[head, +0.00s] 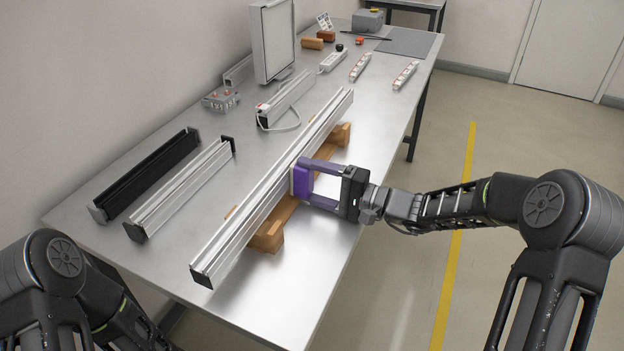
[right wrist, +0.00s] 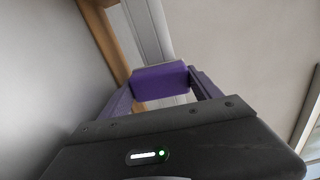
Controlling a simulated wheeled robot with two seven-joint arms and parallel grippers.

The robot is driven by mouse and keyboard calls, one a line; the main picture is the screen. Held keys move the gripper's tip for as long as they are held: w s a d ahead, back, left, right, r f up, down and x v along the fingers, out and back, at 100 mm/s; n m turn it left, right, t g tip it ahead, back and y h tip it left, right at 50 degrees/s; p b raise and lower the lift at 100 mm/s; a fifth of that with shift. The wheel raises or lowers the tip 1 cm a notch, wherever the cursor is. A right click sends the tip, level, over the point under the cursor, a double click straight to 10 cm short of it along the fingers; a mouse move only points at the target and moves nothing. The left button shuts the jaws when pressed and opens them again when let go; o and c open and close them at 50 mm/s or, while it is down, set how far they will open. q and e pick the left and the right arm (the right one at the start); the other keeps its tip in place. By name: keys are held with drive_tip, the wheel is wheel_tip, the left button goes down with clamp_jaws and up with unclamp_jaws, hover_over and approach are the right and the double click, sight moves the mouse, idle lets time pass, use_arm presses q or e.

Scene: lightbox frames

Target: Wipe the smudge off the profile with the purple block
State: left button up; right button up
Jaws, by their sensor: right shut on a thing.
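A long silver aluminium profile (head: 262,212) rests on wooden supports (head: 268,238) on the metal table. My right gripper (head: 302,182) is shut on the purple block (head: 301,183) and holds it against or very near the near side of the profile, around its middle. In the right wrist view the purple block (right wrist: 160,79) sits between the fingertips, with the profile (right wrist: 148,32) right behind it. I cannot make out a smudge; the block may hide part of the profile's face. Of my left arm only links show at the lower left; its gripper is not seen.
A black profile (head: 147,174) and a shorter silver profile (head: 182,188) lie left of the long one. A light panel (head: 272,40), another profile piece (head: 286,98) with a cable, and power strips (head: 360,67) stand farther back. The table's right front is clear.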

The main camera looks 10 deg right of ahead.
drive_tip(key=shift+b+v, duration=0.8)
drive_tip(key=shift+v, duration=2.2)
drive_tip(key=shift+b+v, duration=0.45)
drive_tip(key=shift+v, duration=0.55)
drive_tip(key=shift+s+d, duration=0.3)
drive_tip(key=shift+d, duration=0.05)
